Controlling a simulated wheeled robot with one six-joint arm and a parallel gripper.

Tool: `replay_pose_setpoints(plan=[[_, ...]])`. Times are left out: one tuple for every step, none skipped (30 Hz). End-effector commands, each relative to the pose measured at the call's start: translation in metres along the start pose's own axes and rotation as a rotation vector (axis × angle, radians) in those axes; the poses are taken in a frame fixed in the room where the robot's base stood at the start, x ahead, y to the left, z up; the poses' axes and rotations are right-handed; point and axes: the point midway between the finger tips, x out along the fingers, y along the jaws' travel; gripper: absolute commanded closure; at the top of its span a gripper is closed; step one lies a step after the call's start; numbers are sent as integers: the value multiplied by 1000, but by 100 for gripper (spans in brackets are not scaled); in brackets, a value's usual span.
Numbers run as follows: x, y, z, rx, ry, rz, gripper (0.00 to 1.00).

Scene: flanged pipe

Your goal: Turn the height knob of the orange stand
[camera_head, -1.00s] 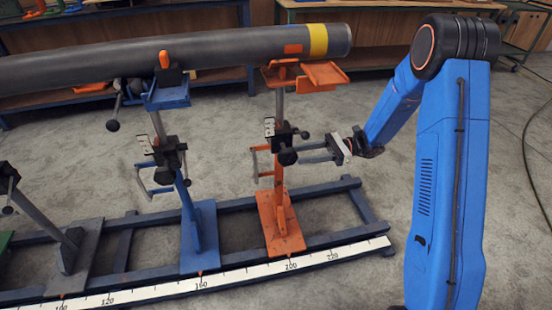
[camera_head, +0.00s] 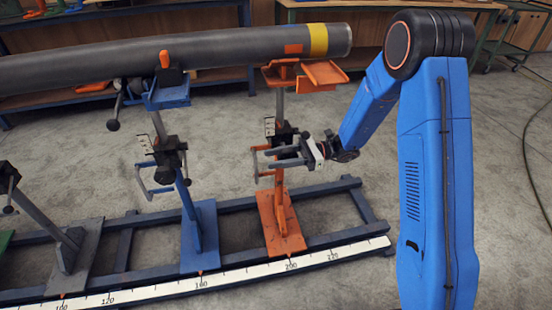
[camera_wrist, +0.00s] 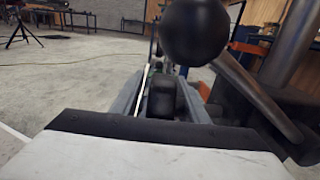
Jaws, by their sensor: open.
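The orange stand (camera_head: 281,222) stands upright on the rail frame, its orange head under the pipe's right end. Its black clamp (camera_head: 285,134) sits partway up the post. My gripper (camera_head: 261,159) reaches in from the right at clamp height, its two grey fingers extending left in front of the post. In the wrist view the fingers (camera_wrist: 162,92) are apart, with a black knob (camera_wrist: 163,98) between them. I cannot tell whether either finger touches it. A lever with a large black ball (camera_wrist: 195,30) rises close above and right of the fingers. In the head view the gripper partly hides the knob.
The grey pipe (camera_head: 200,55) lies across the stands. A blue stand (camera_head: 197,232) with its own handles is left of the orange one, and a grey stand (camera_head: 72,250) is further left. The rail scale (camera_head: 240,273) runs along the front. Open floor lies to the right.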

Motion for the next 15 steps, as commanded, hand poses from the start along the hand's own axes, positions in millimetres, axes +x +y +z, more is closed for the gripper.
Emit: replay_pose_setpoints(plan=[[0,0,0,0,0,0,62],[0,0,0,0,0,0,69],[0,0,0,0,0,0,78],[0,0,0,0,0,0,86],[0,0,0,0,0,0,93],[0,0,0,0,0,0,100],[0,0,0,0,0,0,100],[0,0,0,0,0,0,100],[0,0,0,0,-1,0,100],[0,0,0,0,-4,0,100],[0,0,0,1,-9,0,100],[0,0,0,2,-22,1,100],[0,0,1,3,-36,1,100],[0,0,1,3,-52,1,100],[0,0,2,4,-80,2,100]])
